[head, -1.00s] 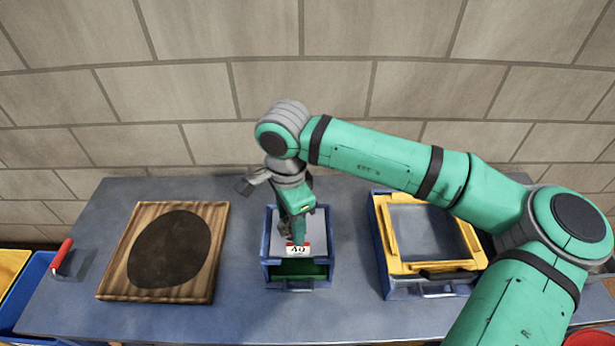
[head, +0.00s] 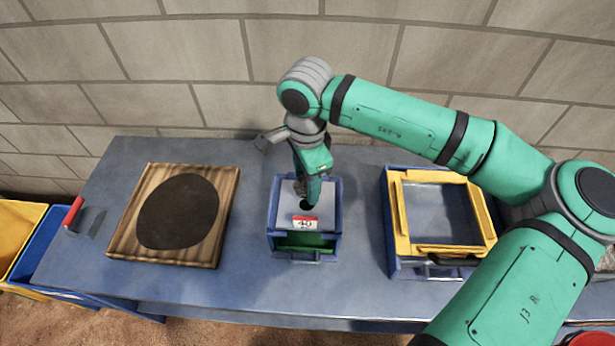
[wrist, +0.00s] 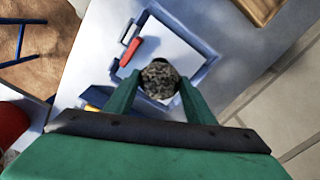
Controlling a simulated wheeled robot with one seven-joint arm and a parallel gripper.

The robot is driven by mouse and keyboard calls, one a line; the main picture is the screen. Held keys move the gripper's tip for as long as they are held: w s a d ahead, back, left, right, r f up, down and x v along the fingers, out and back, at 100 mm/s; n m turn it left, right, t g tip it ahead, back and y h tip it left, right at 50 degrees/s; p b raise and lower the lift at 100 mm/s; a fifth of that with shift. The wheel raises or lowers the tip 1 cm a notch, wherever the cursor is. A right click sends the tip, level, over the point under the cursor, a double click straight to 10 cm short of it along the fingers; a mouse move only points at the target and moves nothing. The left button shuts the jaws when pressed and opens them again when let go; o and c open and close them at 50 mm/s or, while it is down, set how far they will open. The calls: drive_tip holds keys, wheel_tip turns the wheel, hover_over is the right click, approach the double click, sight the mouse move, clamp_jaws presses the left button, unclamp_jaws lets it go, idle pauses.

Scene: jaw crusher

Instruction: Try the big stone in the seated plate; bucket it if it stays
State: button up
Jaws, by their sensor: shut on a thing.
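A blue box (head: 274,240) stands mid-bench with a pale plate (head: 327,212) seated in its top. The plate carries a red-and-white label reading 40 (head: 305,222) at its front. My gripper (head: 304,192) points down over the plate. It is shut on a rough, speckled grey stone, which shows between the fingertips in the wrist view (wrist: 160,78). A dark spot, apparently the plate's hole, shows near the fingertips. I cannot tell whether the stone touches the plate. Below the plate, the box has a green interior (head: 302,242) behind its front opening.
A wooden board (head: 126,240) with a dark round patch lies at left. A red-handled tool (head: 73,212) lies at the left edge. Yellow and blue bins (head: 22,228) stand beyond it. A blue tray (head: 410,266) with a yellow frame (head: 403,218) stands at right.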

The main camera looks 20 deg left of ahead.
sight(306, 193)
drive_tip(key=shift+f, duration=2.3)
drive_tip(key=o, duration=1.4)
wheel_tip(306, 193, up, 11)
drive_tip(key=shift+f, duration=0.1)
